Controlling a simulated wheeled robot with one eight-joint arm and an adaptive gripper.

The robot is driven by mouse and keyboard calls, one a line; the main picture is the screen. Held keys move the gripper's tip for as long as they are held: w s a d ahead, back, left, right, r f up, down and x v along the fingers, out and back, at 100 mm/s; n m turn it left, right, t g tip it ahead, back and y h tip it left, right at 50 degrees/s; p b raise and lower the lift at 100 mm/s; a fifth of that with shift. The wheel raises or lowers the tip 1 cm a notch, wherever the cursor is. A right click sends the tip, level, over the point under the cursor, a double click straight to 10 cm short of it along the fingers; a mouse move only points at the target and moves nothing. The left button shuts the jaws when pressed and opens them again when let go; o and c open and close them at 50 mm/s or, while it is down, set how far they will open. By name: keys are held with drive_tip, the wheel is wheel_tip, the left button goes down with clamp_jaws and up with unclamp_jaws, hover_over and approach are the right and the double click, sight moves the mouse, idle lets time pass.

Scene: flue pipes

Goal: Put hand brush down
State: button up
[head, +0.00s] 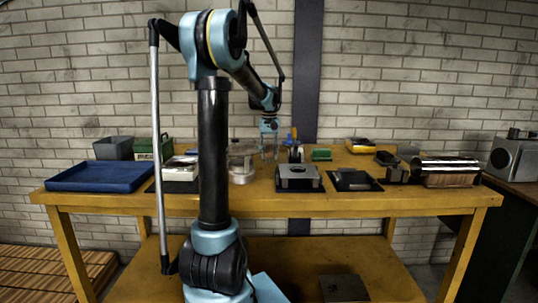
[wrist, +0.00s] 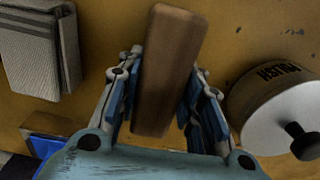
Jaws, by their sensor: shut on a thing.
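The hand brush (wrist: 165,70) shows in the wrist view as a long brown wooden block, slightly tilted. My gripper (wrist: 164,85) has its blue-padded fingers on both sides of it and is shut on it. Any bristles are hidden. In the head view my gripper (head: 269,150) points down over the back middle of the yellow workbench (head: 240,203). The brush is too small to make out there. I cannot tell whether it touches the bench top.
In the wrist view a round labelled tin (wrist: 285,110) with a black knob stands right of my gripper, and a grey ribbed object (wrist: 38,45) lies upper left. A blue tray (head: 98,177), a grey box (head: 298,184) and a black tray (head: 356,182) occupy the bench front.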

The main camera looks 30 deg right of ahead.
sight(269, 148)
drive_tip(key=o, duration=1.2)
wheel_tip(269, 148, up, 12)
idle(0.4)
